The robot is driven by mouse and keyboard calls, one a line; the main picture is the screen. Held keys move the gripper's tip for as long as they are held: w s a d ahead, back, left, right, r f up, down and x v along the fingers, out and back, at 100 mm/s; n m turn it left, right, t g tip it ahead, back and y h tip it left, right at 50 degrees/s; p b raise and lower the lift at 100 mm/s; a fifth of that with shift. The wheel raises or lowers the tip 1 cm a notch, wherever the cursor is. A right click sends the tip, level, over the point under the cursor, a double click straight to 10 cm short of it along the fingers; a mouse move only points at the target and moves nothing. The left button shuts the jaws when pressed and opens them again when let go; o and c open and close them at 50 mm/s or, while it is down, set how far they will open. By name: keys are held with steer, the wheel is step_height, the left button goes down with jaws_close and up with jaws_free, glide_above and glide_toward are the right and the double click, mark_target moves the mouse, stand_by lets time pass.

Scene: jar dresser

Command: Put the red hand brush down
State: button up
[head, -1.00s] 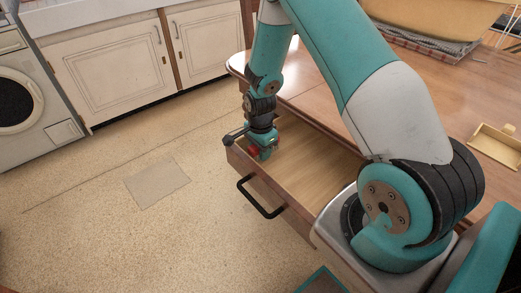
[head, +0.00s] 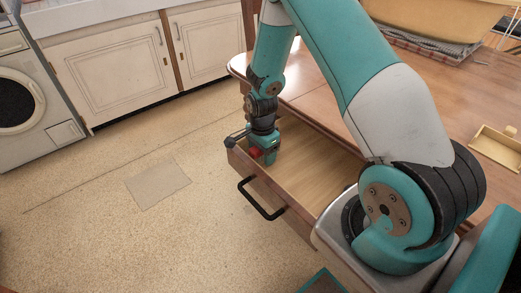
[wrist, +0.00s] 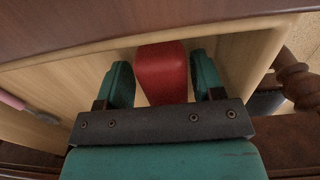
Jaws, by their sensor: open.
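The red hand brush (wrist: 162,72) shows in the wrist view between the two teal fingers of my gripper (wrist: 163,84), with a gap on each side. The gripper is open around it. In the head view my gripper (head: 264,158) reaches down into the far left end of the open drawer (head: 318,172), and a small red part of the brush (head: 255,152) shows beside it. The brush's lower part is hidden, so I cannot tell fully how it rests on the drawer's bottom.
The drawer has a black handle (head: 262,200) on its front. The wooden dresser top (head: 440,88) carries a yellow tray (head: 497,148) at the right. A pink item (wrist: 14,101) lies at the left in the wrist view. The drawer's middle looks bare.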

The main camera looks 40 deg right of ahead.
steer(key=r, duration=0.3)
steer(key=r+p, duration=0.1)
steer(key=r, duration=0.7)
steer(key=shift+w+r, duration=0.25)
steer(key=shift+w, duration=0.05)
steer(key=s+a+r+n+t+y, duration=0.1)
steer(key=s+a+r+n, duration=0.3)
steer(key=a+r+n, duration=0.25)
steer(key=s+a+r+n+y, duration=0.1)
steer(key=s+a+r+n, duration=0.45)
steer(key=a+r, duration=0.25)
steer(key=s+a+r+n+y, duration=0.1)
steer(key=s+a+r+n, duration=0.2)
steer(key=s+n, duration=0.35)
steer(key=s+a+r+n+y, duration=0.1)
steer(key=s+a+r+n, duration=0.25)
steer(key=s+n, duration=0.3)
step_height(320, 180, up, 12)
steer(key=p, duration=1.2)
steer(key=shift+a+g+p, duration=0.2)
steer(key=shift+g+p, duration=0.15)
steer(key=shift+g, duration=0.05)
steer(key=shift+w+r, duration=0.1)
